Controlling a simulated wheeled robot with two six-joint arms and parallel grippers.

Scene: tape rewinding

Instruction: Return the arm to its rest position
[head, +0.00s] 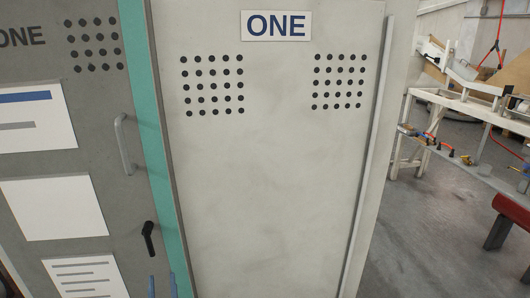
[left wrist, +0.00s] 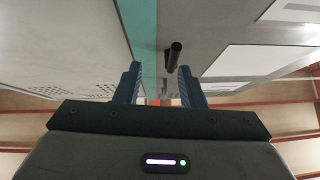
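My left gripper (head: 162,287) shows only as two blue fingertips at the bottom edge of the head view, just below the black handle (head: 148,238) of the grey cabinet door (head: 95,150). In the left wrist view the blue fingers (left wrist: 160,82) are apart, with nothing held between them. The black handle also shows there (left wrist: 174,55), beyond the fingertips and nearer the right finger. No contact with it is visible. My right gripper is in neither view.
A teal strip (head: 150,110) divides the left door from a pale panel marked ONE (head: 270,200). A metal pull handle (head: 124,145) sticks out of the left door. A white workbench (head: 470,108) and a red beam (head: 508,215) stand at right, beside open grey floor (head: 425,235).

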